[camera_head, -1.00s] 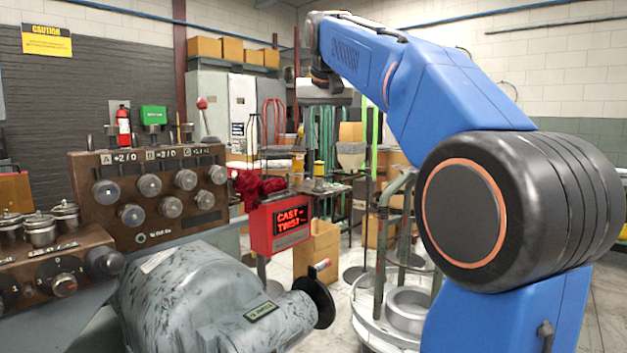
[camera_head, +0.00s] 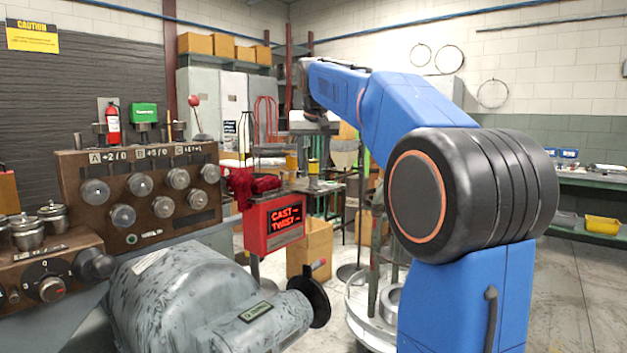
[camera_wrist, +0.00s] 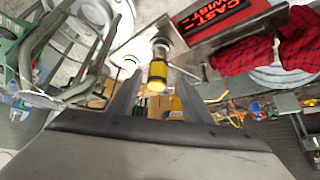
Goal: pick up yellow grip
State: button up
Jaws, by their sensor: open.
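In the wrist view a yellow grip (camera_wrist: 157,77) with a dark collar and metal end shows near the middle, in line with the gap between my fingers. My gripper (camera_wrist: 158,88) is open, with one dark finger on each side of that gap; I see no contact, and how far beyond the tips the grip lies is hard to tell. In the head view my gripper's pale body (camera_head: 313,127) hangs above small yellow pieces (camera_head: 313,166) at the bench; they are too small to tell which is the grip.
The grey machine (camera_head: 215,300) and knob panel (camera_head: 150,190) fill the left. A round pale stand (camera_head: 362,315) is below my arm. Floor at right is clear.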

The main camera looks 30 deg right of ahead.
aim_at(313, 172)
jog(key=shift+d+x, duration=0.1)
jog(key=shift+x, duration=1.35)
jog(key=shift+d+x, duration=0.15)
jog(key=shift+x, duration=1.25)
jog(key=shift+s, duration=0.1)
grip_shut()
